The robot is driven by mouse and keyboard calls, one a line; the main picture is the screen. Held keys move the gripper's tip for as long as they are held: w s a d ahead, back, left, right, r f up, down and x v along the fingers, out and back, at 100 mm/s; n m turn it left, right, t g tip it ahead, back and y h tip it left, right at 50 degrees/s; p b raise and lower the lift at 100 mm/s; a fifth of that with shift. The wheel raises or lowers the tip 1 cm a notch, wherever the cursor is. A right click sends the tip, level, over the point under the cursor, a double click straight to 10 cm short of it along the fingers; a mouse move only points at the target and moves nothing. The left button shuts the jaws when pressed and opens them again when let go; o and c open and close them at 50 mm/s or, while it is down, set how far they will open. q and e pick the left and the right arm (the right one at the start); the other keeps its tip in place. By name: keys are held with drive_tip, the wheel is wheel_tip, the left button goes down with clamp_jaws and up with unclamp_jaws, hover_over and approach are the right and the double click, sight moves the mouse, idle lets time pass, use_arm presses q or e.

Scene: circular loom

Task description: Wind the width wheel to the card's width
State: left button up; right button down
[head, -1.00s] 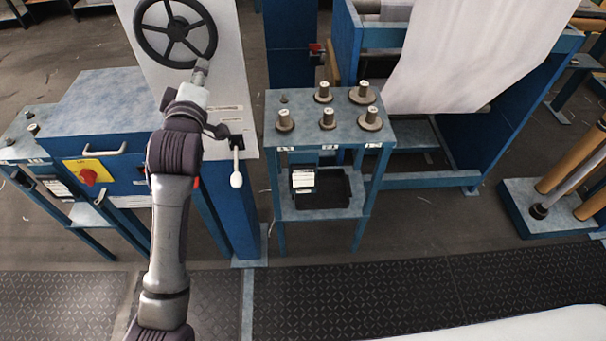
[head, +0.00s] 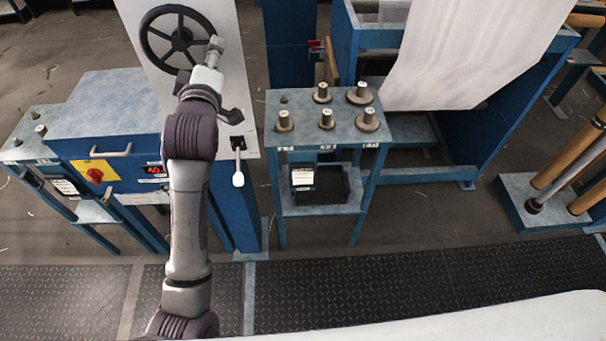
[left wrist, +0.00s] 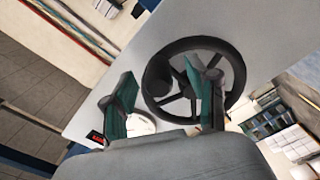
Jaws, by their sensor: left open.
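The width wheel (head: 181,42) is a dark spoked handwheel on a pale upright panel (head: 228,90). My left gripper (head: 215,46) is at the wheel's right rim in the head view. In the left wrist view the open gripper (left wrist: 160,75) has its fingers in front of the wheel (left wrist: 238,80), one overlapping the spokes; a dark round knob (left wrist: 158,76) shows between them. Contact cannot be told. A red display (head: 153,169) reads about 40. A small white card (head: 303,177) stands on the stand's lower shelf; its print is too small to read. My right gripper is not in view.
A lever with a white knob (head: 238,179) sits below the wheel. A blue stand (head: 300,103) holding several grey spools is to the right. A yellow plate with a red switch (head: 95,175) is on the left cabinet.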

use_arm(q)
drive_tip(key=s+p, duration=0.1)
drive_tip(key=s, duration=0.7)
drive_tip(key=shift+p, duration=0.35)
drive_tip(key=shift+f, duration=0.1)
drive_tip(key=shift+w+a+r, duration=0.1)
drive_tip(key=shift+r, duration=0.1)
idle(2.5)
